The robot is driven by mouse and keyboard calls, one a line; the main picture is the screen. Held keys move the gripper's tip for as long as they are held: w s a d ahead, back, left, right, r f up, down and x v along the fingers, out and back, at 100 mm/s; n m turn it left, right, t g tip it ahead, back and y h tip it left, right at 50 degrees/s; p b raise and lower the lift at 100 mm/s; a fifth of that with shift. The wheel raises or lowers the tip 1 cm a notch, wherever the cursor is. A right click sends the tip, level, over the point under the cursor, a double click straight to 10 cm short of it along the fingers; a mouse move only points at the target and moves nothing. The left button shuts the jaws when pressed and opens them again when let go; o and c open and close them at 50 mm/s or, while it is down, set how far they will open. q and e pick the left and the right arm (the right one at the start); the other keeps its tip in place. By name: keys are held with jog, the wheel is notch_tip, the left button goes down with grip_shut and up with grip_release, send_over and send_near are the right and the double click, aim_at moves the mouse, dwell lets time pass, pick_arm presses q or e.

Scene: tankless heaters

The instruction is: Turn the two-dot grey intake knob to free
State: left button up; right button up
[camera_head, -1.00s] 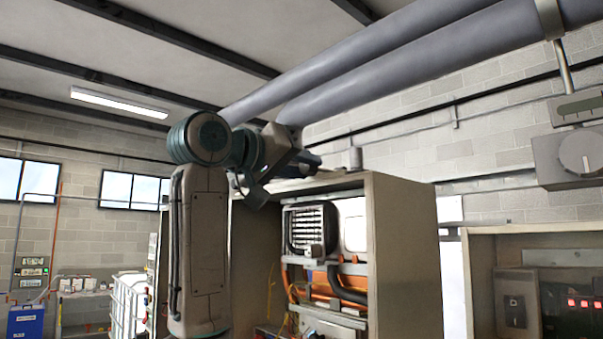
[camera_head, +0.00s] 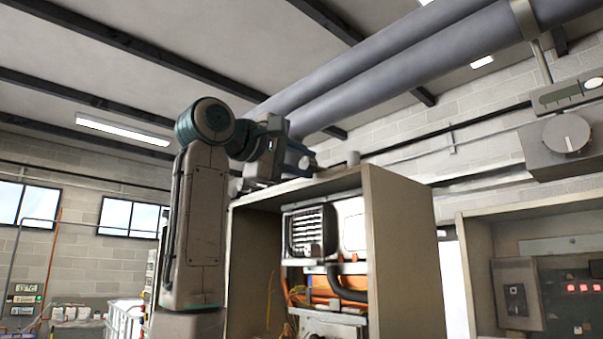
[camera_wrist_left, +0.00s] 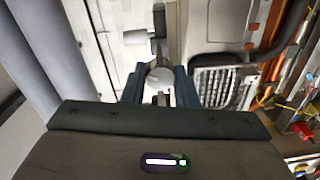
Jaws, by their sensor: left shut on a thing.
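A round pale grey knob (camera_wrist_left: 159,79) sits between the blue fingers of my left gripper (camera_wrist_left: 160,88) in the left wrist view. The gripper is shut on it. No dots or position marks can be made out on the knob. In the head view my left gripper (camera_head: 299,160) is at the top of the open beige cabinet (camera_head: 406,250), and the held knob is mostly hidden by the fingers. My right gripper is in neither view.
A short grey cylinder (camera_head: 353,158) stands on the cabinet top, right of the gripper. Large grey pipes (camera_head: 400,75) run overhead. A box with a round dial (camera_head: 566,134) is at the right. Inside the cabinet are a white grille unit (camera_head: 308,232) and orange pipes.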

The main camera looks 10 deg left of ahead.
pick_arm(q)
jog(key=shift+n+b, duration=0.9)
jog(key=shift+n, duration=0.7)
jog(key=o, duration=1)
jog(key=shift+a, duration=0.1)
jog(key=b+v, duration=0.5)
jog(key=v, duration=0.5)
jog(key=shift+s+a, duration=0.25)
jog(key=shift+s, duration=0.05)
